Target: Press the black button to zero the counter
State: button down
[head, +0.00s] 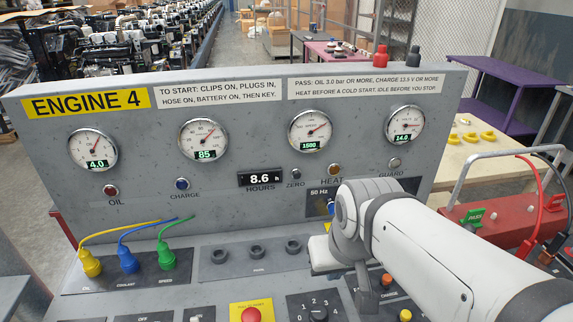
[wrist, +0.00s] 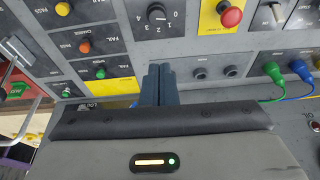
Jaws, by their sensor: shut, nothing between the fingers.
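The small black button (head: 296,171) marked ZERO sits on the upright face of the grey engine panel (head: 230,212). It is just right of the hours counter (head: 262,179), which reads 8.6 h. My gripper (wrist: 159,84) shows in the wrist view with its two blue-grey fingers together and nothing between them. In the head view my arm reaches in from the lower right, with its wrist in front of the panel, to the right of and below the button. The fingertips cannot be made out there. I cannot make out the black button in the wrist view.
Gauges line the panel above the counter. Yellow, blue and green plugs (head: 128,261) with cables stand at the lower left. A red stop button (wrist: 231,17), a rotary knob (wrist: 156,14) and several small buttons crowd the lower desk. A red case (head: 490,225) stands right.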

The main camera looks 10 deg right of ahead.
aim_at(297, 175)
jog(key=w+a+f+m+y, duration=0.1)
jog(key=w+a+m+y, duration=0.25)
jog(key=w, duration=0.25)
jog(key=w+a+f+m+y, duration=0.2)
jog(key=w+m+y, duration=0.1)
jog(key=w+y, duration=0.15)
jog(key=w+d+f+m+t, duration=0.1)
jog(key=w+d+m+t, duration=0.5)
jog(key=w, duration=0.6)
jog(key=shift+w+d+f+m+t, duration=0.3)
jog(key=shift+d+f+m, duration=0.1)
jog(key=shift+d+m, duration=0.15)
jog(key=w+p, duration=0.2)
jog(key=w, duration=0.6)
jog(key=shift+w, duration=0.35)
